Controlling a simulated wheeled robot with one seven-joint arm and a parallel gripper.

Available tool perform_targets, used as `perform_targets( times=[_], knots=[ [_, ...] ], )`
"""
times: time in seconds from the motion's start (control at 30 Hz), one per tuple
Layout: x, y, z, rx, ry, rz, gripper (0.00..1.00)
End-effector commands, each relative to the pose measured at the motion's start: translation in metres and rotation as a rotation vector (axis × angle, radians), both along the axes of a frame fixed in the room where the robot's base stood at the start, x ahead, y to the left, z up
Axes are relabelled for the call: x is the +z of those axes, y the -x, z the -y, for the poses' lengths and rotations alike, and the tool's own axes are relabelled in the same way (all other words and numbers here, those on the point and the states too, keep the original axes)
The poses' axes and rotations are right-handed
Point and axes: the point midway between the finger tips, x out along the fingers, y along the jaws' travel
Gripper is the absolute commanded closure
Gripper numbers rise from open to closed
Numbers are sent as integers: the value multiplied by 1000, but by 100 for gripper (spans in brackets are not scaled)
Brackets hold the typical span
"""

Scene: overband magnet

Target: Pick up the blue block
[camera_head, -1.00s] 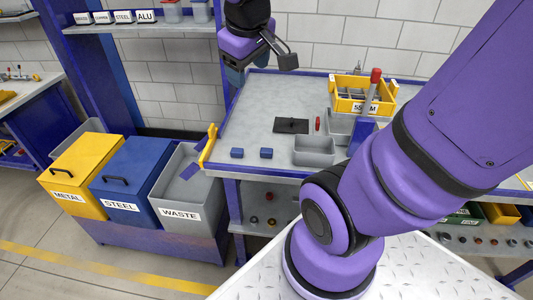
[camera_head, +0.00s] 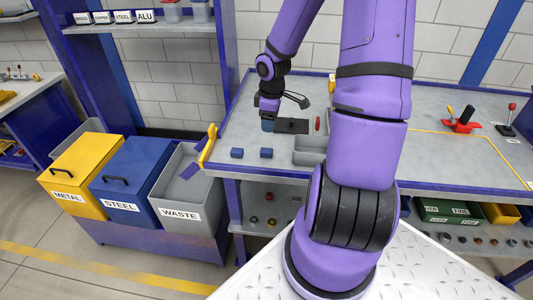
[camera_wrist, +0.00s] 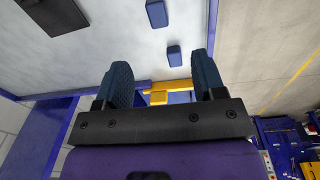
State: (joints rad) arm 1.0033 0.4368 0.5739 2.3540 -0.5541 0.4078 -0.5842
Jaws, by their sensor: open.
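Two small blue blocks lie apart on the grey tabletop, near its front left edge. The left block (camera_head: 237,153) is the one closer to the yellow bracket, and it shows in the wrist view (camera_wrist: 174,56). The right block (camera_head: 266,153) is at the top of the wrist view (camera_wrist: 157,14). My gripper (camera_head: 268,124) is above the table, behind the blocks and beside a dark plate. In the wrist view my gripper (camera_wrist: 163,75) is open, with nothing between its two dark blue fingers. The left block shows beyond the fingertips, in the gap.
The dark plate (camera_head: 292,126) lies right of my gripper, with a small red item (camera_head: 317,124) beside it. A grey bin (camera_head: 308,150) stands right of the blocks. A yellow bracket (camera_head: 208,145) rises at the table's left edge. My arm hides the table's middle.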

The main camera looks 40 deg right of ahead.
Motion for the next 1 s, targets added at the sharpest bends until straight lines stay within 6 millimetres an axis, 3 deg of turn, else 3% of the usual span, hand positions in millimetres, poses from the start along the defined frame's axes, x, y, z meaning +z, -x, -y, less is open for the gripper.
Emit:
perform_targets(
  times=[0.1, 0.37, 0.7, 1.0],
  knots=[
    [-21, 0, 7, 26, -50, 14, 37],
    [-39, -3, 10, 54, -82, 34, 37],
    [-79, -7, 7, 53, -81, 32, 37],
    [-94, -9, 6, 53, -80, 33, 37]
  ],
)
